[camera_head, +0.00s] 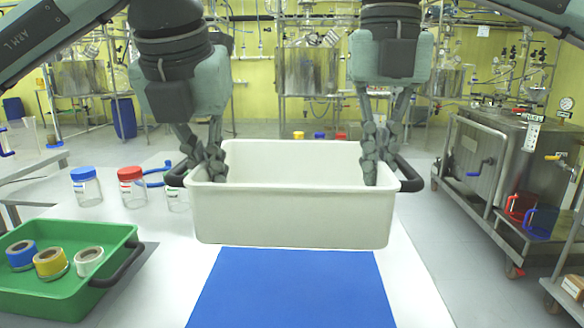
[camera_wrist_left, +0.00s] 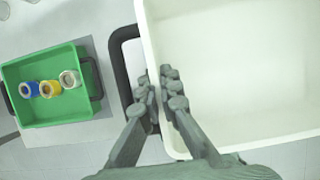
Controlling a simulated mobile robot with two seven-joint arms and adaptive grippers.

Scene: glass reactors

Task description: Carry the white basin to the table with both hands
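The white basin (camera_head: 290,215) is upright and level in the middle of the head view, with a dark handle at each end. It appears to be above the white table (camera_head: 412,285) and blue mat (camera_head: 290,290); its underside is hidden. My left gripper (camera_head: 208,160) is closed over the basin's left wall by the handle. In the left wrist view, the left gripper (camera_wrist_left: 158,95) has fingers on both sides of the basin's (camera_wrist_left: 235,75) wall. My right gripper (camera_head: 376,155) is closed at the right wall by the other handle. The basin looks empty inside.
A green tray (camera_head: 115,235) with several tape rolls stands at the left, also in the left wrist view (camera_wrist_left: 85,105). Jars with blue (camera_head: 86,187) and red (camera_head: 131,187) lids stand behind it. A steel cabinet (camera_head: 490,150) and a cart with jugs are at the right.

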